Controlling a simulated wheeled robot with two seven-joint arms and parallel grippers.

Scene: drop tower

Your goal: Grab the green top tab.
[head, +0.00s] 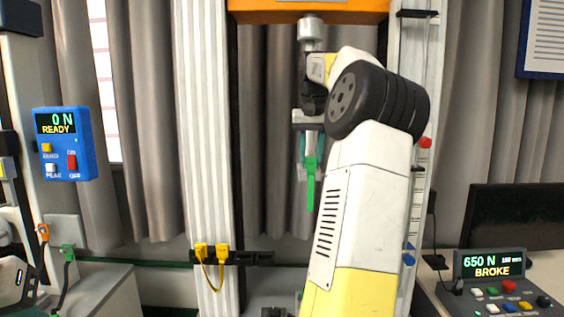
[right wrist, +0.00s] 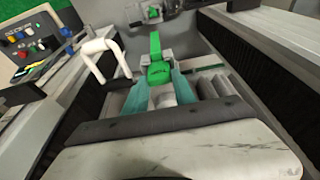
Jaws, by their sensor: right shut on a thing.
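My right gripper (head: 311,160) points down below the orange crosshead, between the tower columns. Its teal fingers are shut on the green top tab (head: 311,190). The tab hangs below the fingers as a narrow strip with a free lower end. In the right wrist view the green top tab (right wrist: 158,72) sits between the teal finger pads of my right gripper (right wrist: 160,92). A second green piece (right wrist: 152,13) shows farther off in a lower holder. The tab's upper end is hidden by my gripper.
The orange crosshead (head: 308,11) and grey cylinder (head: 311,28) are close above my wrist. The left column (head: 203,130) carries yellow clips (head: 211,249). A display (head: 490,264) reads 650 N BROKE; a blue box (head: 64,144) reads 0 N READY. A white hooked handle (right wrist: 102,60) stands beside the tab.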

